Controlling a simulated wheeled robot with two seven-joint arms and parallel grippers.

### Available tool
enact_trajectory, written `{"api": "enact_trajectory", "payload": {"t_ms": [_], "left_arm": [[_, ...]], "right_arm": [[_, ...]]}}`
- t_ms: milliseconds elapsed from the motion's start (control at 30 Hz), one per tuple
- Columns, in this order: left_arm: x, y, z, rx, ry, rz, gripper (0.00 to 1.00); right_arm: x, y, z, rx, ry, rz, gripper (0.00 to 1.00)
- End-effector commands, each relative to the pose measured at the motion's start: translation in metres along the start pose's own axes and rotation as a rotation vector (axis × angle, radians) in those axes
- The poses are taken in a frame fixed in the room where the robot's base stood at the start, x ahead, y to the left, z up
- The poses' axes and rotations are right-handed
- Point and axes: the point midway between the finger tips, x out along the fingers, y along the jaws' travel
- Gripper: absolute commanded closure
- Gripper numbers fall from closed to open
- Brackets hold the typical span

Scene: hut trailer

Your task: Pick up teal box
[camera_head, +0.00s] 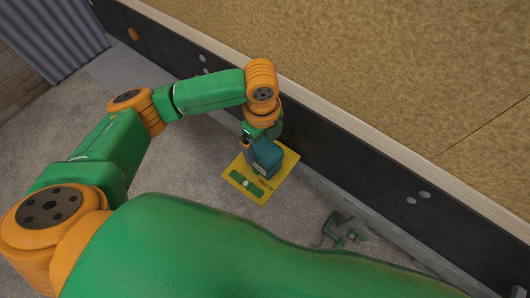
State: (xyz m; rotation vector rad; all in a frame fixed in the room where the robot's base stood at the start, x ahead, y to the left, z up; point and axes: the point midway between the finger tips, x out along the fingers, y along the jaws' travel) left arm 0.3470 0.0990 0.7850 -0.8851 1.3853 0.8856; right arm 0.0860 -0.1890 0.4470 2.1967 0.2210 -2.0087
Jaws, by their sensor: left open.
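The teal box (267,158) is a small dark teal block over the yellow mat (284,174). My left gripper (250,150) is at the end of the green and orange arm, right at the left and upper side of the box. It is open, with a finger showing beside the box. The other finger is hidden, and I cannot tell whether the gripper touches the box. A small green gripper-like part (343,229), seemingly my right gripper, shows at the lower right, partly hidden by my body; its jaws are unclear.
A dark wall panel with a pale ledge (330,112) and tan board (400,60) runs diagonally close behind the mat. The grey floor (190,170) is clear left of the mat. Corrugated grey metal (50,35) stands at the upper left.

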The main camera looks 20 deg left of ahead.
Motion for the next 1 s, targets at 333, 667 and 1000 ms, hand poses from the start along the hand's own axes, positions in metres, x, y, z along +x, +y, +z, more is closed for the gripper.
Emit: {"api": "enact_trajectory", "payload": {"t_ms": [333, 667, 1000], "left_arm": [[0.060, -0.003, 0.001, 0.000, -0.001, 0.003, 0.00], [0.064, -0.004, 0.001, 0.002, -0.002, 0.000, 0.22], [0.063, -0.004, 0.001, 0.001, -0.002, 0.000, 0.89]], "right_arm": [[0.006, 0.001, 0.001, -0.001, -0.002, 0.001, 0.50], [0.005, 0.001, 0.001, 0.000, -0.001, 0.001, 0.50], [0.005, 0.000, 0.000, 0.000, 0.000, 0.001, 0.50]]}}
